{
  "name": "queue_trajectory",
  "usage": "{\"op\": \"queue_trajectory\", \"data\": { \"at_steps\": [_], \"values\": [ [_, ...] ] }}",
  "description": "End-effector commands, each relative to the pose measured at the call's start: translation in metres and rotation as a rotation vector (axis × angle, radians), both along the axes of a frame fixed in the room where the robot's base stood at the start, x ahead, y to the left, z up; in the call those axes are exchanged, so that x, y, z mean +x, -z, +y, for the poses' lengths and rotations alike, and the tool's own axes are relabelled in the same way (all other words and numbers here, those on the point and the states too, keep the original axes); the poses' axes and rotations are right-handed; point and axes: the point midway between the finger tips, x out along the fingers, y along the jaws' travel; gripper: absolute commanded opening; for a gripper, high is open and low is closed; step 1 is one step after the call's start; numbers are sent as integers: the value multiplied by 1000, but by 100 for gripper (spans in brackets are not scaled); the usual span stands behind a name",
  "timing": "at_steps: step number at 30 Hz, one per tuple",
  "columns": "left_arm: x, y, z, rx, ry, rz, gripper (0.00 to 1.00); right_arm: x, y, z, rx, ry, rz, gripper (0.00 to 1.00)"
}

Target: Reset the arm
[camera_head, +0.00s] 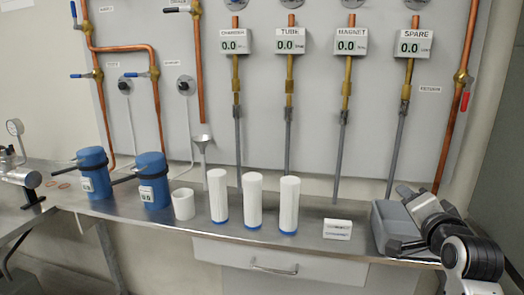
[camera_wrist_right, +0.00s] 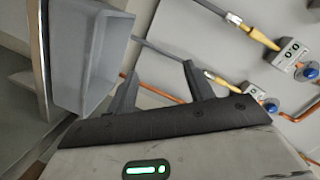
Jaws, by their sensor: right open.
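My right arm (camera_head: 462,252) comes in from the lower right in the camera_head view, at the right end of the metal bench (camera_head: 345,228). Its hand is beside a grey box (camera_head: 390,218), partly in front of it. In the right wrist view my right gripper (camera_wrist_right: 160,70) is open, with two dark fingers apart and nothing between them. The grey box (camera_wrist_right: 88,55) stands just left of the fingers there; I cannot tell whether they touch. My left gripper is not in view.
Copper pipes and gauge displays (camera_head: 290,41) line the wall panel. A drawer (camera_head: 275,268) is below.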

Motion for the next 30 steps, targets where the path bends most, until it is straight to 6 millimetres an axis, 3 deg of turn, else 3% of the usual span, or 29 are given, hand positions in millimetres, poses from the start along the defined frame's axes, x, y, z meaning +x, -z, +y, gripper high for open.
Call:
{"op": "queue_trajectory", "data": {
  "at_steps": [1,6,12,15,20,24,30],
  "values": [
    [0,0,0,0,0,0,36,-13,42,14,-104,-44,67,52],
    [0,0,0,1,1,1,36,-68,149,65,-419,-237,215,52],
    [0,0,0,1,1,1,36,-163,243,125,-677,-499,320,52],
    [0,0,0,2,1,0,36,-207,270,148,-753,-605,342,52],
    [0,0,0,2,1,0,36,-251,289,170,-814,-707,353,52],
    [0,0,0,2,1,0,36,-261,293,175,-829,-731,352,52],
    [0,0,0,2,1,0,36,-261,293,175,-829,-730,352,52]
  ]
}}
